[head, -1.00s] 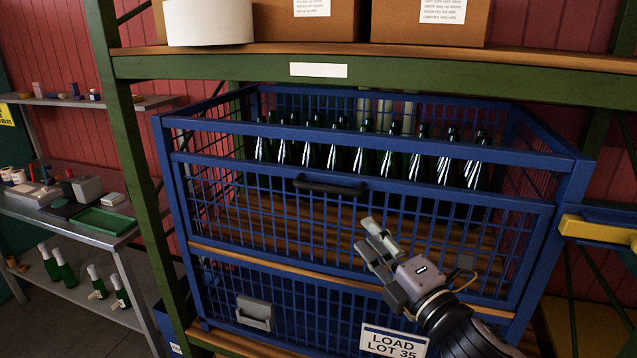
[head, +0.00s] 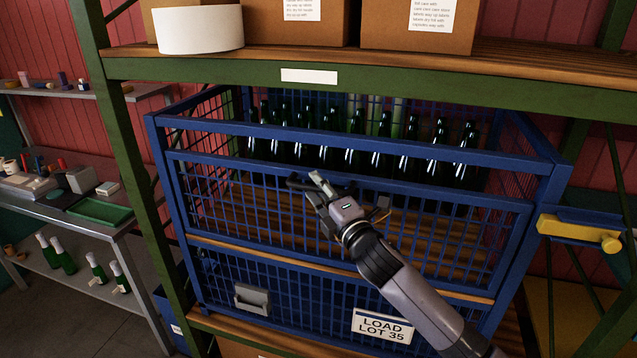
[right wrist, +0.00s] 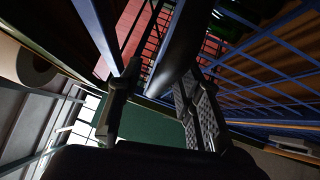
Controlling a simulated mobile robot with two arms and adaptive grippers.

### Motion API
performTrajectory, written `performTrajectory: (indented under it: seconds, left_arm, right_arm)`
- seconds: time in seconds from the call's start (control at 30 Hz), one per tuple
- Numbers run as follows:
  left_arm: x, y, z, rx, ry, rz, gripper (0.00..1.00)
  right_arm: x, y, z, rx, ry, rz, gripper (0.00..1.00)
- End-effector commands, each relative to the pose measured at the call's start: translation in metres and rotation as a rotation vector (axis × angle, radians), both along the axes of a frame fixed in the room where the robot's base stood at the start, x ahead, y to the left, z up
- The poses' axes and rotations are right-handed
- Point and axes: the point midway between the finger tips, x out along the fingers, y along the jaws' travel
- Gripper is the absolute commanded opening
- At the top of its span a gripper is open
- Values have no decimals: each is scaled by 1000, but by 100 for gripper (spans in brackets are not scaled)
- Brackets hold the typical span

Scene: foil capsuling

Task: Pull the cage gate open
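The cage gate (head: 470,197) is the blue mesh panel in the cage's upper front, upright and closed. Its dark bar handle (head: 297,184) is on the top rail, partly hidden by my right gripper (head: 318,187). In the right wrist view the dark handle (right wrist: 180,45) runs between the two spread fingers of the right gripper (right wrist: 160,78). The fingers look open, with a gap still visible beside the handle; I cannot tell whether either finger touches it. My left gripper is in neither view.
Several dark green bottles (head: 355,150) stand inside the blue cage (head: 158,200). Green rack posts (head: 120,140) flank it. A shelf (head: 300,70) with boxes is above. A lower panel with a grey latch (head: 252,299) and a "LOAD LOT 35" sign (head: 383,327) is below. A yellow bar (head: 580,232) projects at right.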

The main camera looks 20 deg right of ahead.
Motion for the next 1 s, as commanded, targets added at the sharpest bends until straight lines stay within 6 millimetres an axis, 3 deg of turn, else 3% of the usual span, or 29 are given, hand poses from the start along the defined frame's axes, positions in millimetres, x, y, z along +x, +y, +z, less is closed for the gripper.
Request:
performTrajectory:
  seconds: [0.33,0.8,1.0]
  left_arm:
    - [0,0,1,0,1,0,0]
    - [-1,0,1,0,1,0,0]
    - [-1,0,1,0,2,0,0]
  right_arm:
    - [3,1,0,0,0,0,32]
    - [3,0,0,1,0,0,1]
    - [3,0,0,1,1,0,0]
